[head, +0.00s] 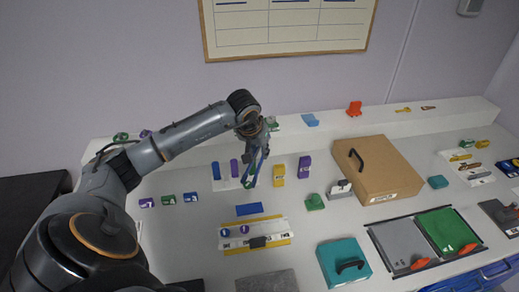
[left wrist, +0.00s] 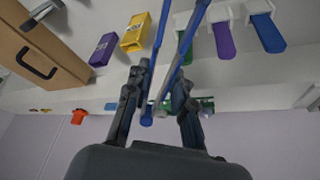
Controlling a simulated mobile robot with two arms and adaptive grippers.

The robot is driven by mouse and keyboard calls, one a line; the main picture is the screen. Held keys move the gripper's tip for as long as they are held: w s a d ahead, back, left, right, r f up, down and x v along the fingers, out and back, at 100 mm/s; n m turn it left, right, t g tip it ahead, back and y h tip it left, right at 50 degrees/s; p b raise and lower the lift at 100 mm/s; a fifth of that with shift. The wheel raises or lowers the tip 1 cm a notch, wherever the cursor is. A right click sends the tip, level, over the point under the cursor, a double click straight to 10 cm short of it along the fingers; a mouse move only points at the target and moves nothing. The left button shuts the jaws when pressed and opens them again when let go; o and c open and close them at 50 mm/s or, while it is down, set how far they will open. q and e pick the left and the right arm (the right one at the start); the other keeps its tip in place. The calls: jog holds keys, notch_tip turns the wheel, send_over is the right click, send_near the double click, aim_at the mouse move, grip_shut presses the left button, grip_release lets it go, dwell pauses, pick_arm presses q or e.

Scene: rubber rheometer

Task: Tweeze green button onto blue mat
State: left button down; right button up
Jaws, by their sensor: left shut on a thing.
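My left gripper (head: 257,153) is raised at the back middle of the bench. It is shut on blue tweezers (head: 260,165), whose long arms point down in the head view. The blue tweezers (left wrist: 160,55) also run up between the fingers (left wrist: 160,95) in the left wrist view. A flat blue piece (head: 249,210), perhaps the blue mat, lies in front of the gripper, apart from it. I cannot tell which green item is the button. A small green piece (head: 314,202) lies to the right. My right gripper is not in view.
Blue (head: 216,170) and purple (head: 234,167) handles stand in a white rack close left of the tweezers. Yellow (head: 279,175) and purple (head: 304,167) blocks stand to the right. A brown case (head: 385,185) and teal box (head: 330,265) take up the right side.

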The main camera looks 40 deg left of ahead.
pick_arm(q)
jog(key=shift+f, duration=0.1)
notch_tip(320, 180, down, 9)
jog(key=b, duration=0.4)
dwell(0.5)
jog(key=c, duration=1.6)
grip_release()
